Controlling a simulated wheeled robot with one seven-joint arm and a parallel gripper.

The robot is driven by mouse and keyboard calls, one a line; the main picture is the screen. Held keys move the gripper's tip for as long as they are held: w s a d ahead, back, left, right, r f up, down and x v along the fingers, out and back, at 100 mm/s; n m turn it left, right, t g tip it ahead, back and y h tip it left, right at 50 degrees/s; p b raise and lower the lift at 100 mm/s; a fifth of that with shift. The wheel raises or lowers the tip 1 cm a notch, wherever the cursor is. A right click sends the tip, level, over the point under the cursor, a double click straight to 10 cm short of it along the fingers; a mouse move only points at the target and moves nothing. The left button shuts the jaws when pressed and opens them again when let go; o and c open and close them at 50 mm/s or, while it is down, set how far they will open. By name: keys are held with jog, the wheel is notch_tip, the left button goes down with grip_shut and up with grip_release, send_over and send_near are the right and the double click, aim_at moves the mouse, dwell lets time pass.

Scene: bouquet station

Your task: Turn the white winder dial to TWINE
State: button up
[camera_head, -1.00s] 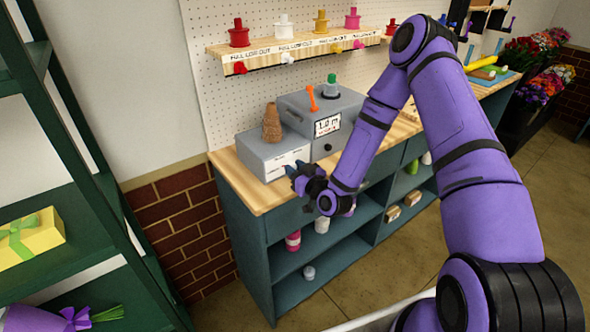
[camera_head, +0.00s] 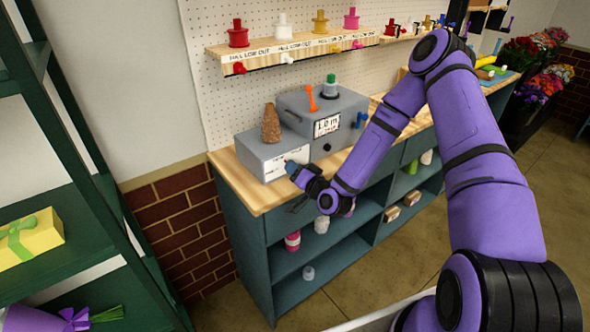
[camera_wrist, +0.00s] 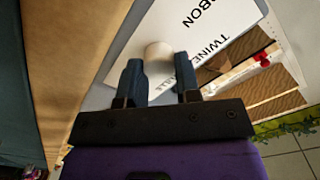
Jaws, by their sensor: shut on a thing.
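The winder is a grey box (camera_head: 262,150) on the wooden counter, with a brown twine cone (camera_head: 271,123) on top. Its white front plate shows in the wrist view (camera_wrist: 205,22), with the words TWINE and a cut-off "...BON". The white dial (camera_wrist: 159,52) sits on this plate, between the fingertips. My gripper (camera_wrist: 160,78) is shut on the dial, one blue finger on each side. In the head view my gripper (camera_head: 290,168) is at the front of the grey box and hides the dial. The lower part of the dial and part of a third label are hidden by the fingers.
A taller grey unit (camera_head: 325,110) with a display, orange lever and green knob stands right beside the winder. A shelf (camera_head: 290,48) with coloured spools hangs above. The counter's front edge (camera_head: 250,206) lies below my gripper.

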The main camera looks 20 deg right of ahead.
jog(key=shift+m, duration=0.3)
jog(key=o, duration=0.9)
jog(key=shift+s, duration=0.15)
jog(key=v, duration=1)
jog(key=shift+s+d, duration=0.15)
jog(key=shift+s, duration=0.15)
